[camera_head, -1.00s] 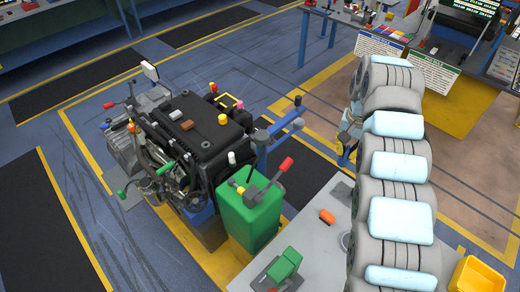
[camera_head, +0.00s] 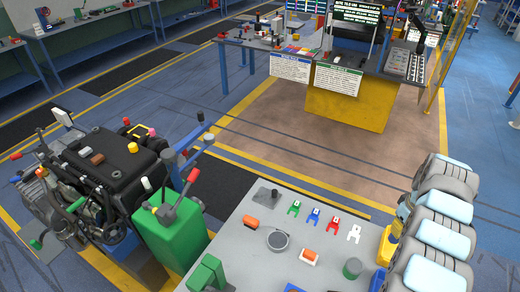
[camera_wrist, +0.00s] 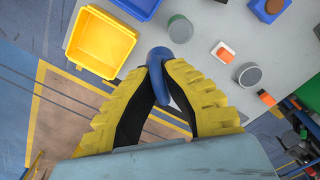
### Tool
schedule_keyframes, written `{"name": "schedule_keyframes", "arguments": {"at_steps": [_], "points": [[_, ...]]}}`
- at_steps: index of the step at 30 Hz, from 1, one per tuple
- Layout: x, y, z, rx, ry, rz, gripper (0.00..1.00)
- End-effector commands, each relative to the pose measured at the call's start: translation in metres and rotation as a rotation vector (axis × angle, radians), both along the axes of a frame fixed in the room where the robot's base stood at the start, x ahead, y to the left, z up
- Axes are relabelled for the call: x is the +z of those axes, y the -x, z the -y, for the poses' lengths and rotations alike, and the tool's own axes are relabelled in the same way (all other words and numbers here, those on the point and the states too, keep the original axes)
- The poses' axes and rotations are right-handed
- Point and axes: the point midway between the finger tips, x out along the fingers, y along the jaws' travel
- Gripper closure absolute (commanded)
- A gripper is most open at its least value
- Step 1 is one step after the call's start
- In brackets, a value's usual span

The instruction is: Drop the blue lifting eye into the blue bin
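In the wrist view my gripper (camera_wrist: 157,72) has its yellow, dark-padded fingers closed at the tips on the blue lifting eye (camera_wrist: 158,53). The eye's rounded top shows beyond the fingertips; its lower part is partly hidden between them. The blue bin (camera_wrist: 142,6) is at the top edge of the wrist view, cut off by the frame, beside the yellow bin. The eye appears apart from the blue bin, near the table edge. In the head view my arm at the right largely hides the gripper area.
The yellow bin (camera_wrist: 100,40) is close to the fingers. The grey table (camera_head: 330,225) also holds a green-topped cylinder (camera_head: 352,268), a round grey disc (camera_head: 278,240), orange switches and several coloured clips. A green box (camera_head: 170,235) and an engine (camera_head: 105,165) stand left of it.

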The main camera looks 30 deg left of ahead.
Motion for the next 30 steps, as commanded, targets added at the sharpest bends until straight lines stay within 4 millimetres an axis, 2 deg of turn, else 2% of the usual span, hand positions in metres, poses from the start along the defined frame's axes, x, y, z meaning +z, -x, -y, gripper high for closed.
{"name": "schedule_keyframes", "arguments": {"at_steps": [1, 3, 9, 13, 19, 30], "points": [[-0.020, 0.003, 0.009, 0.059, -0.001, -0.006, 1.00], [-0.040, 0.006, 0.023, 0.148, -0.002, -0.006, 1.00], [-0.089, 0.018, 0.063, 0.400, -0.001, -0.003, 1.00], [-0.115, 0.028, 0.083, 0.534, -0.003, -0.005, 1.00], [-0.133, 0.035, 0.099, 0.649, 0.000, 0.000, 1.00], [-0.153, 0.036, 0.101, 0.668, 0.000, -0.001, 1.00]]}}
